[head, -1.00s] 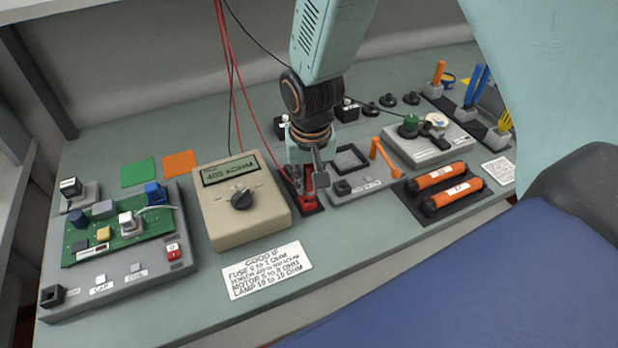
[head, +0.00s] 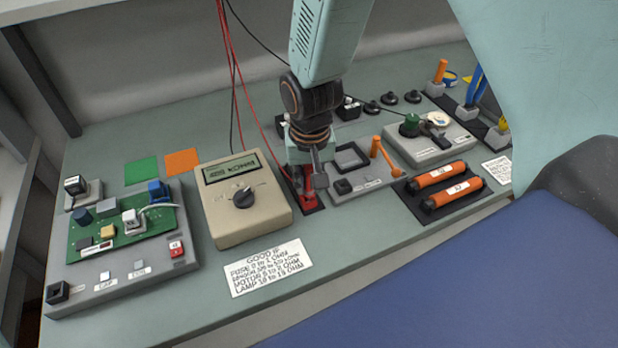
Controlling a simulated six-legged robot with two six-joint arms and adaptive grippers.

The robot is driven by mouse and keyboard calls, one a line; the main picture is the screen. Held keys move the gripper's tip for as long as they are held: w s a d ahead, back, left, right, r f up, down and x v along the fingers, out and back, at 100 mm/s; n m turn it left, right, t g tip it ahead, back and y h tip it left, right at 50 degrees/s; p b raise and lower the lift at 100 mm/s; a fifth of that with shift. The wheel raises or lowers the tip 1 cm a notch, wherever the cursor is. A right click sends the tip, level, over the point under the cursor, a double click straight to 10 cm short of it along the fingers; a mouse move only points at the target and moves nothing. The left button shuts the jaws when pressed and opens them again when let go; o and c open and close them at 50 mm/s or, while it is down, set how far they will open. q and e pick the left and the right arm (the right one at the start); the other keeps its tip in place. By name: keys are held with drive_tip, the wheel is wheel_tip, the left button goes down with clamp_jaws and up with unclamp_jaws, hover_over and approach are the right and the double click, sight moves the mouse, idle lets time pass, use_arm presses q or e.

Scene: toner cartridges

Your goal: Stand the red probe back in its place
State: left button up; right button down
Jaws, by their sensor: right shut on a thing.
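The red probe (head: 307,182) is in the jaws of my right gripper (head: 306,172), just right of the meter. My right gripper points down and is shut on the probe. The probe's lower end is at a dark holder pad (head: 313,203); I cannot tell whether it is seated there. A red lead runs up from this area past the top edge. The beige meter (head: 240,200) has a dial and a display reading in KOHM; its digits are blurred. My left gripper is not in view.
A grey fixture (head: 357,182) with an orange lever stands close right of the gripper. Two orange cylinders (head: 441,178) lie on a dark tray further right. A green circuit board (head: 120,230) sits at left. A white card (head: 265,267) lies in front of the meter.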

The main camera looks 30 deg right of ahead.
drive_tip(key=shift+f+b, duration=0.35)
drive_tip(key=shift+f, duration=0.4)
idle(0.7)
drive_tip(key=c, duration=1.1)
unclamp_jaws()
drive_tip(key=shift+c, duration=0.2)
drive_tip(key=shift+r, duration=0.15)
drive_tip(key=r, duration=0.7)
drive_tip(key=s+r, duration=0.1)
drive_tip(key=r, duration=0.3)
drive_tip(key=shift+s+a+r, duration=0.1)
drive_tip(key=shift+a+r, duration=0.1)
drive_tip(key=shift+r, duration=0.15)
